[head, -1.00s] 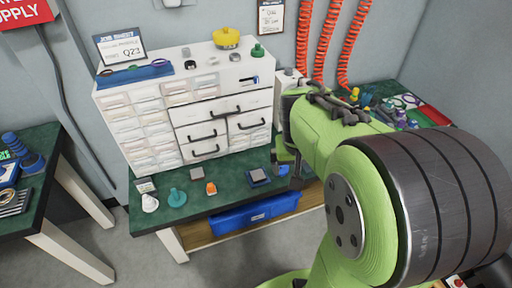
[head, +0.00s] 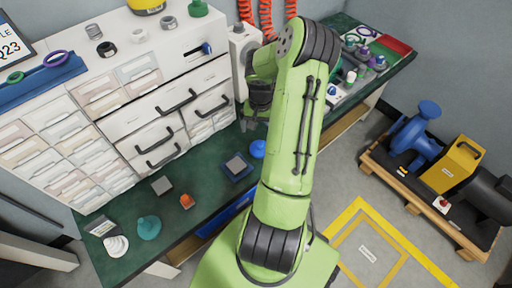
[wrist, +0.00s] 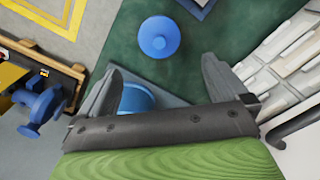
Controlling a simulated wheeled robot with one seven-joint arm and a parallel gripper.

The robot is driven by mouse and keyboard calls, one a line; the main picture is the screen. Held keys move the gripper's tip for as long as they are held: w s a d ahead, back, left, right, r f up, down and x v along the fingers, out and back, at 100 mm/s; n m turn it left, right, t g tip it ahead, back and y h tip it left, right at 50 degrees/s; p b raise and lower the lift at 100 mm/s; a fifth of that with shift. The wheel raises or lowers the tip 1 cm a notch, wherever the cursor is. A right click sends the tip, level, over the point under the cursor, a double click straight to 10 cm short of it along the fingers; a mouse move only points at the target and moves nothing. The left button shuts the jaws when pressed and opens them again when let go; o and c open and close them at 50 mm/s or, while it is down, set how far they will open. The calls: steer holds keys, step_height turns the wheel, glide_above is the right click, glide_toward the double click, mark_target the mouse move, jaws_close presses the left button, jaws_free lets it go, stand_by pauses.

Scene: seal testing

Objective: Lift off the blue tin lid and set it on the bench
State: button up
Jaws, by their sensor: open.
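A round blue piece with a knob in its middle, which looks like the blue tin lid (wrist: 159,38), sits on the green bench (wrist: 125,40). It also shows as a small blue dome in the head view (head: 258,149). A blue cylinder, perhaps the tin (wrist: 137,98), stands on a grey plate and is partly hidden behind my gripper. My gripper (wrist: 162,66) is open, its fingers apart with nothing held between them. The knobbed piece lies beyond the fingertips and apart from them. In the head view my gripper (head: 252,118) is over the bench beside the drawers.
A white drawer cabinet (head: 140,75) stands close beside my gripper. A blue-edged square pad (head: 237,167), an orange piece (head: 187,201) and a teal knobbed piece (head: 149,227) are on the bench front. A pallet (head: 400,190) with a blue pump stands on the floor right.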

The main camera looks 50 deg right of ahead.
mark_target(260, 145)
step_height(260, 145, down, 6)
steer(key=shift+w+b, duration=0.1)
steer(key=shift+b, duration=0.65)
step_height(260, 145, down, 5)
steer(key=shift+f+b, duration=0.2)
steer(key=shift+b, duration=1)
steer(key=shift+r, duration=0.1)
steer(key=c, duration=0.9)
